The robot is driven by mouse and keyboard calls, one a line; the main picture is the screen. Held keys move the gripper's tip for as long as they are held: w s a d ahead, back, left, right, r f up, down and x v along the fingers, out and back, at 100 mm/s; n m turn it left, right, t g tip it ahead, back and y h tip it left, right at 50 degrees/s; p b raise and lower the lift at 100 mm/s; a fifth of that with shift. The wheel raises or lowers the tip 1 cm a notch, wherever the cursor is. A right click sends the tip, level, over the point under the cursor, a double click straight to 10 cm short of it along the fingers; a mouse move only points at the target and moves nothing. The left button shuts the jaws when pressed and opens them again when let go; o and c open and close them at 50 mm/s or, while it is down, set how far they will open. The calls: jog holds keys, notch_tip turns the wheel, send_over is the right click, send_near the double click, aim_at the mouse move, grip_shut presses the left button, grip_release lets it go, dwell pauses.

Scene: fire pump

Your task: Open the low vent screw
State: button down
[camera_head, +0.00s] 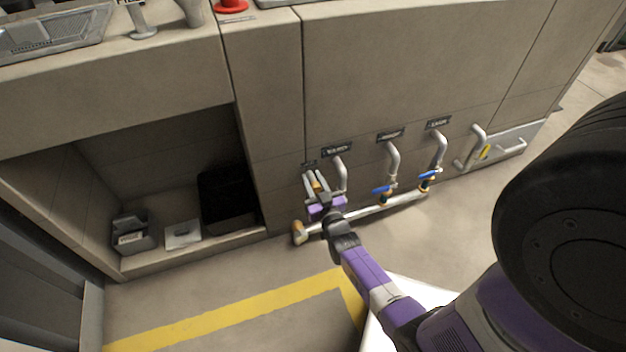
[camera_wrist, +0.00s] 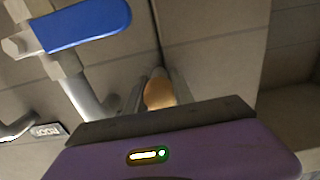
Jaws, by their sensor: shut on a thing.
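The vent screw, a small brass-coloured piece (camera_head: 317,187), sits low at the left end of the pipe row on the panel. It also shows as a rounded brass piece in the wrist view (camera_wrist: 159,92). My gripper (camera_head: 313,176) reaches up to the panel, with one finger on each side of the brass piece, and is shut on it. The gripper's purple body and dark edge hide the lower part of the screw in the wrist view.
A blue valve lever (camera_wrist: 88,22) on a silver pipe is close at left in the wrist view. Two other blue levers (camera_head: 382,189) (camera_head: 429,174) sit along the low horizontal pipe (camera_head: 372,210). An open recess with a grey bin (camera_head: 134,232) is at left.

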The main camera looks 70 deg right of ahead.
aim_at(317, 190)
jog(key=shift+f, duration=0.15)
dwell(0.3)
jog(key=c, duration=1.1)
grip_release()
jog(key=p+v, duration=0.2)
jog(key=v, duration=0.5)
jog(key=shift+s+a+p, duration=0.3)
